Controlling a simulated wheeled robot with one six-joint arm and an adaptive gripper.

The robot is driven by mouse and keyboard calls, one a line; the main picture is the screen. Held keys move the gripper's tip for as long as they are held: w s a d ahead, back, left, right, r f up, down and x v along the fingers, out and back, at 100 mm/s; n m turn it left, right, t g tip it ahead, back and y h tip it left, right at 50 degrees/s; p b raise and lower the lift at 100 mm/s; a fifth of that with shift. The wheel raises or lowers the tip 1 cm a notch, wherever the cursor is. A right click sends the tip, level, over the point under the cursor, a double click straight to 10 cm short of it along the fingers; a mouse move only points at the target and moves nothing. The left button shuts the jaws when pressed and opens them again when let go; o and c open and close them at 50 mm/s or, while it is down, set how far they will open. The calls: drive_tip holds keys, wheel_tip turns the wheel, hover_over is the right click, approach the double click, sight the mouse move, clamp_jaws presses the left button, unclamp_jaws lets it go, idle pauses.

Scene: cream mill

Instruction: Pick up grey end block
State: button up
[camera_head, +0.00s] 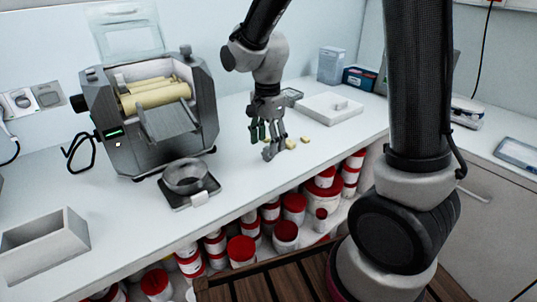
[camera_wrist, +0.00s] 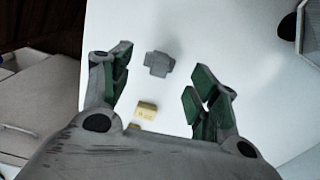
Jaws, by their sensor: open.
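The grey end block (camera_wrist: 158,64) lies on the white worktop in the wrist view, a small stepped grey piece. It shows between and slightly beyond my gripper's fingers, touching neither. My gripper (camera_wrist: 158,85) is open and empty, with green pads on its fingers. In the head view my gripper (camera_head: 267,140) points down, low over the worktop (camera_head: 235,135). I cannot clearly tell the grey end block from the fingers there. A small yellow block (camera_wrist: 147,109) lies nearer the palm in the wrist view; a second yellow piece is partly hidden by my gripper.
Small yellow blocks (camera_head: 305,140) lie right of my gripper. A white slab (camera_head: 330,109) stands behind it. The roller mill (camera_head: 150,110), a round dish (camera_head: 186,177) and a grey open box (camera_head: 45,245) stand left. Red-lidded tubs (camera_head: 286,233) fill the shelf below the front edge.

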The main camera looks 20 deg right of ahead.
sight(267, 148)
drive_tip(key=shift+s+f, duration=0.15)
drive_tip(key=shift+f, duration=1.4)
drive_tip(key=shift+a, duration=0.1)
drive_tip(key=c, duration=1)
drive_tip(key=shift+c, duration=0.2)
drive_tip(key=shift+r, duration=0.1)
